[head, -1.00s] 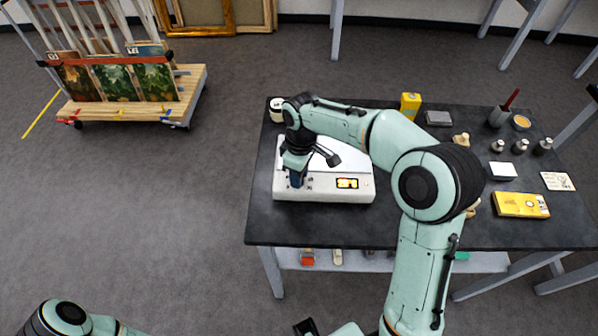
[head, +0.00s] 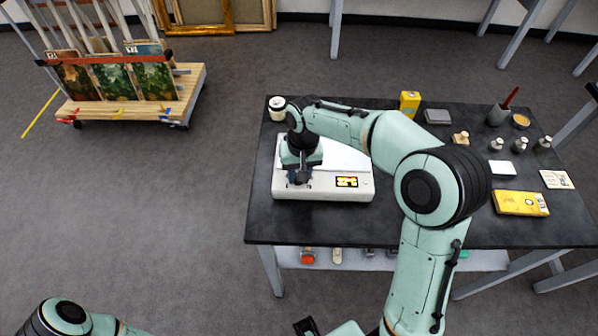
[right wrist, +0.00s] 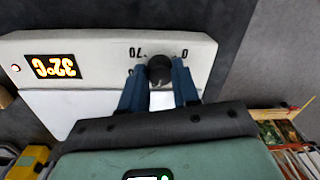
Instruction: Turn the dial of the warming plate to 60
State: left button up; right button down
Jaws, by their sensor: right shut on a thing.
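The warming plate (head: 345,187) is a white box with a pale top, standing at the left end of the dark table. Its lit display (head: 347,182) is on the front face. In the right wrist view the display (right wrist: 52,66) shows upside down and seems to read 32°C. The black dial (right wrist: 160,69) sits between printed marks "0" and "70". My right gripper (right wrist: 160,78) is shut on the dial, one blue finger on each side. In the head view the right gripper (head: 299,178) hides the dial.
A white tin (head: 277,109) stands behind the plate. A yellow box (head: 410,103), a grey block (head: 437,117), a yellow carton (head: 521,203) and several small bottles occupy the table's right. The table's front left edge (head: 300,235) is clear. A painting cart (head: 135,105) stands far left.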

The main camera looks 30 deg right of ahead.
jog(key=m, duration=0.5)
jog(key=shift+m, duration=0.3)
pick_arm(q)
jog(key=shift+s+f, duration=0.1)
jog(key=shift+f, duration=0.1)
pick_arm(e)
jog(key=m, duration=0.5)
jog(key=shift+s+m+t+h, duration=0.1)
jog(key=shift+m+t+h, duration=0.2)
jog(key=c, duration=0.8)
grip_release()
jog(key=shift+r, duration=0.15)
pick_arm(q)
jog(key=shift+w+r+p, duration=0.3)
jog(key=shift+r+p, duration=0.05)
jog(key=shift+r, duration=0.2)
jog(key=shift+w+r+p, duration=0.3)
jog(key=shift+r+p, duration=0.05)
jog(key=shift+r, duration=0.15)
pick_arm(e)
jog(key=r, duration=1.3)
jog(key=shift+s, duration=0.4)
